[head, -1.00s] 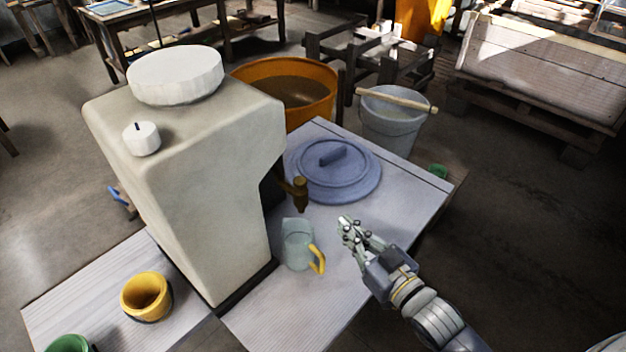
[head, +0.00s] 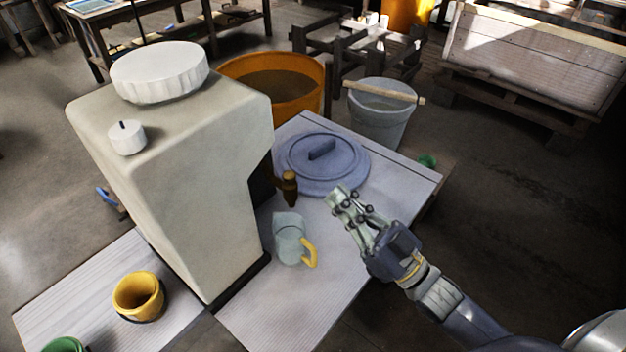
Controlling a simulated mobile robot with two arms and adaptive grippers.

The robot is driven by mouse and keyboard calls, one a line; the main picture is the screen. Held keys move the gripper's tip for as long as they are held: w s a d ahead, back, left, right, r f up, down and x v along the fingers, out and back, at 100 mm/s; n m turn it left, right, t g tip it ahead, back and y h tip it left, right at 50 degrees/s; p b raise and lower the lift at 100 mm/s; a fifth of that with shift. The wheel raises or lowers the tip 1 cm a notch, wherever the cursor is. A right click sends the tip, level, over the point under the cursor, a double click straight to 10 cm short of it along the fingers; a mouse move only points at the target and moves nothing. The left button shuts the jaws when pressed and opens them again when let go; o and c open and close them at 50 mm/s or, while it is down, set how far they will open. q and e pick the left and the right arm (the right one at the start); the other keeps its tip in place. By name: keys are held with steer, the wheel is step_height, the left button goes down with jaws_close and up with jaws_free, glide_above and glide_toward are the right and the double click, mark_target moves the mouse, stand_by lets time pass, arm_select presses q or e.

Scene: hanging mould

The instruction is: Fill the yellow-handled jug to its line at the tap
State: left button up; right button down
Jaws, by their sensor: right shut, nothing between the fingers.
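The clear jug (head: 288,240) with a yellow handle (head: 309,253) stands on the pale ribbed table, beside the cream dispenser (head: 180,175). The brass-brown tap (head: 289,187) sticks out of the dispenser's right side, above the jug and a little behind it in the picture. I cannot make out the jug's line or any water in it. My right gripper (head: 335,196) is shut and empty, to the right of the jug and tap, apart from both. My left gripper is not in view.
A blue-grey lid (head: 325,160) lies on the table behind the tap. A yellow pot (head: 139,296) and a green one (head: 64,345) are at the front left. An orange tub (head: 318,88) and a grey bucket (head: 380,125) stand beyond the table. The table's front right is clear.

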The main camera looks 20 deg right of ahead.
step_height(320, 180, up, 5)
steer(key=p, duration=0.4)
glide_above(289, 178)
steer(key=s+d, duration=0.2)
steer(key=shift+f, duration=2.4)
